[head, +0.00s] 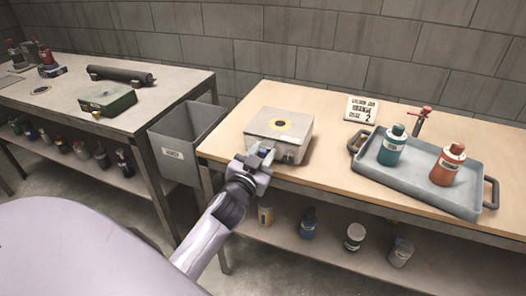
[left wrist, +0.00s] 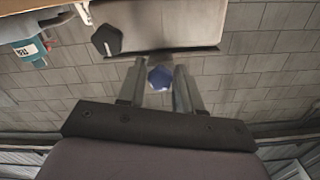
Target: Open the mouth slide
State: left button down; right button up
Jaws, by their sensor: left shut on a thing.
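A pale grey metal box (head: 262,124) sits near the left end of the wooden table. A yellow ring (head: 279,124) with a dark centre is on its top; I cannot tell if that mouth is covered. My left gripper (head: 262,157) is at the box's front face, shut on a blue knob (left wrist: 161,77). In the left wrist view the knob sits between the two fingers, below the box (left wrist: 180,20). A black knob (left wrist: 106,40) with a white mark is on the box beside the fingers. My right gripper is not in view.
On the wooden table (head: 325,150), a grey tray (head: 420,182) holds a teal bottle (head: 392,146) and an orange bottle (head: 447,165). A grey bin (head: 180,150) stands left. Another bench (head: 60,95) is farther left.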

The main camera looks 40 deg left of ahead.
pick_arm(q)
jog(key=c, duration=0.9)
grip_release()
jog(key=shift+c, duration=0.2)
jog(key=v, duration=0.7)
jog(key=s+d+f+m+g+h+p, duration=0.1)
jog(key=s+d+f+g+h+p, duration=0.1)
jog(key=s+d+f, duration=0.4)
jog(key=s+d+f+m+g+h+p, duration=0.1)
jog(key=s+d+f+g+h, duration=0.3)
jog(key=s+f, duration=0.6)
jog(key=shift+s+d+g+h+p, duration=0.35)
jog(key=shift+d+g+p, duration=0.25)
jog(key=shift+d, duration=0.35)
